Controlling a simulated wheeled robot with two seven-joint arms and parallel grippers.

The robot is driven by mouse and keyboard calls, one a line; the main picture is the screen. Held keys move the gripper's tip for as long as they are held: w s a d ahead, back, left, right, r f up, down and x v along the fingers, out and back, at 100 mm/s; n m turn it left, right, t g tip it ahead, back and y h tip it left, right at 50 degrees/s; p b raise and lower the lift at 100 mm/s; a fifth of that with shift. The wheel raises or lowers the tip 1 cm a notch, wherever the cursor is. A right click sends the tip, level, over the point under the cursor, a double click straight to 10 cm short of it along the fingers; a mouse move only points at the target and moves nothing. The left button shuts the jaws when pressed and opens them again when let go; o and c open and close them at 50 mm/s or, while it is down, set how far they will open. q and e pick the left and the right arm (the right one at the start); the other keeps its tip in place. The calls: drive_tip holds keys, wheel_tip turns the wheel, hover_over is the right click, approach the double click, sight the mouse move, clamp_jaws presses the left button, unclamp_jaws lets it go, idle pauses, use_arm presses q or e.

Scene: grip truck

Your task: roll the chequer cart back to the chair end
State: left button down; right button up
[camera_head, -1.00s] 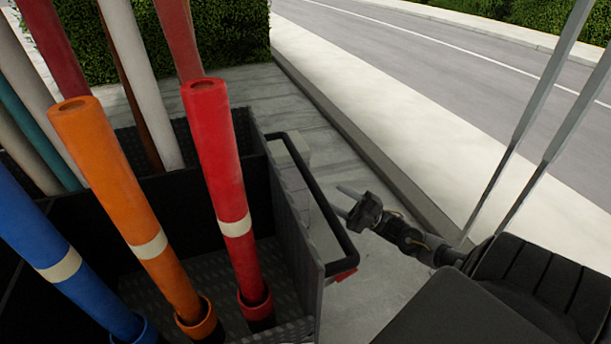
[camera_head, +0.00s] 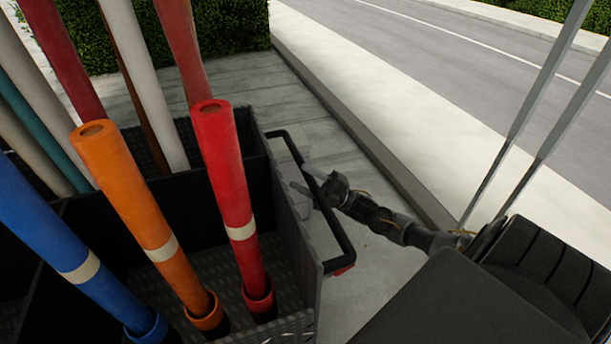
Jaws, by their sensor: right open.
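The cart (camera_head: 309,262) is a dark bin with chequer-plate flooring, filling the left and lower middle of the head view. A black bar handle (camera_head: 338,234) runs along its right end. My right gripper (camera_head: 304,179) is open at the handle, with its fingers reaching across the bar toward the cart wall. I cannot tell whether they touch the bar. My left gripper is out of view. No chair can be made out.
Red (camera_head: 231,180), orange (camera_head: 135,195) and blue (camera_head: 50,235) tubes stand tilted in the cart, with several other poles behind. Paving (camera_head: 330,145) lies beyond the handle. A kerb (camera_head: 370,150), road (camera_head: 450,60) and hedge (camera_head: 235,35) lie farther off. Two thin grey bars (camera_head: 530,110) rise at right.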

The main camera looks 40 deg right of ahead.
clamp_jaws()
idle(0.3)
drive_tip(key=shift+a, duration=0.1)
